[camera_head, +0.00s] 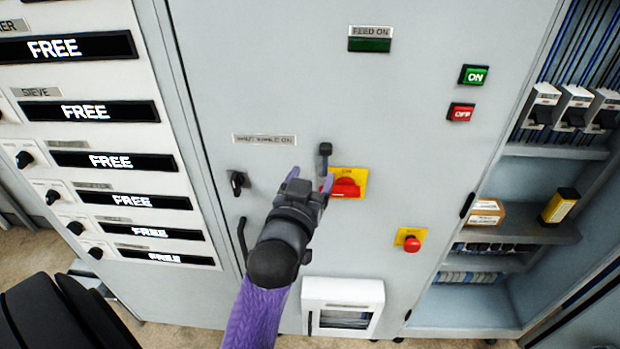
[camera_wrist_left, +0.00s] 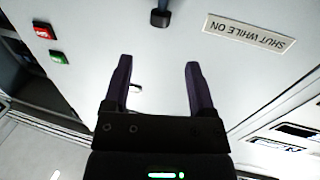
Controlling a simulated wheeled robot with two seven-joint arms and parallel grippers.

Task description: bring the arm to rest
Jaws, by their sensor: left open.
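My left gripper (camera_head: 311,184) is in front of the grey cabinet door (camera_head: 420,130), with its arm in a purple sleeve coming up from below. Its two fingers are apart and nothing is between them; they also show in the left wrist view (camera_wrist_left: 157,75). A small black lever (camera_head: 324,152) is just above the fingertips, and it shows beyond them in the left wrist view (camera_wrist_left: 160,17). A red rotary switch (camera_head: 345,188) on a yellow plate is just right of the fingers, partly covered by one. My right gripper is not in view.
A "SHUT WHILE ON" label (camera_head: 264,139) and a black knob (camera_head: 237,181) are left of the gripper. A red emergency button (camera_head: 411,244) is at lower right. Green (camera_head: 474,75) and red (camera_head: 461,112) buttons are higher. An open bay with shelves (camera_head: 540,234) is at right.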

